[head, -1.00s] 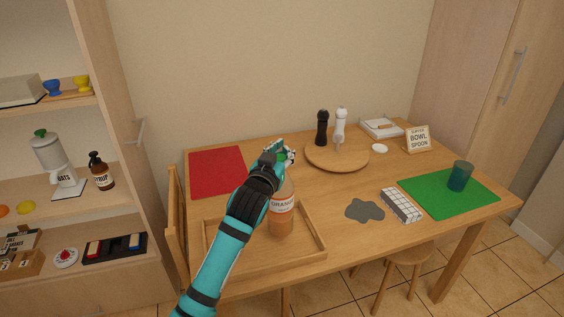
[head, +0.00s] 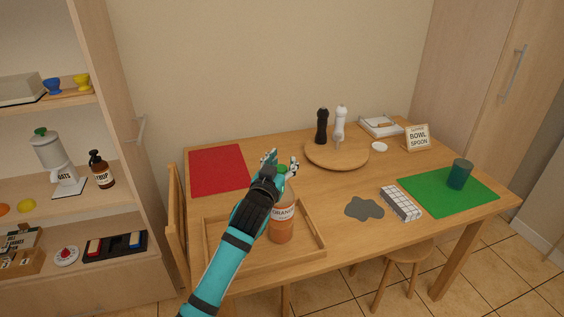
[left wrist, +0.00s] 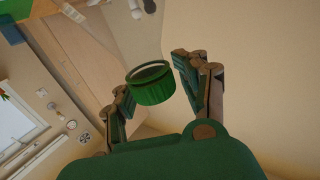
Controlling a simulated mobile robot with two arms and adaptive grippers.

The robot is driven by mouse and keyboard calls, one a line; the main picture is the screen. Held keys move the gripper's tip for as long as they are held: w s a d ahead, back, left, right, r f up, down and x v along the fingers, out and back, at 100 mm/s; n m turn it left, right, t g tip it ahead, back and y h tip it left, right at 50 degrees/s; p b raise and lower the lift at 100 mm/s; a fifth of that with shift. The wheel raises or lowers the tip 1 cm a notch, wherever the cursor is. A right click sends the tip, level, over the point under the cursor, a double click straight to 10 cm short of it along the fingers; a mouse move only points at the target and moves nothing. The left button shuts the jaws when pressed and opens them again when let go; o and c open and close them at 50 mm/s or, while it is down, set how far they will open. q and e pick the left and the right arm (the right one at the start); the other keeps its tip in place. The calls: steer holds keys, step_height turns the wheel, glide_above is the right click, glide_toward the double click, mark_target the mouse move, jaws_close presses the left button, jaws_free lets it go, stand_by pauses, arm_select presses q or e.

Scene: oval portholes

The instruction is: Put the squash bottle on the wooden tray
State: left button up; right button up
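The squash bottle (head: 283,222) is orange with a green cap and a pale label reading "ORANGE". In the head view it is upright within the wooden tray (head: 317,238), its base appearing to rest on the tray floor. My left gripper (head: 282,162) is at the top of the bottle, with its fingers spread. My right gripper is not in view.
A red mat (head: 218,169) lies behind the tray. A round board (head: 350,158) holds a black mill and a white mill. A grey patch (head: 364,208), a white patterned box (head: 401,203) and a green mat (head: 440,205) with a cup are to the right.

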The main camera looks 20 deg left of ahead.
arm_select(q)
steer(key=shift+r, duration=0.2)
steer(key=s, duration=1.2)
steer(key=shift+b, duration=0.4)
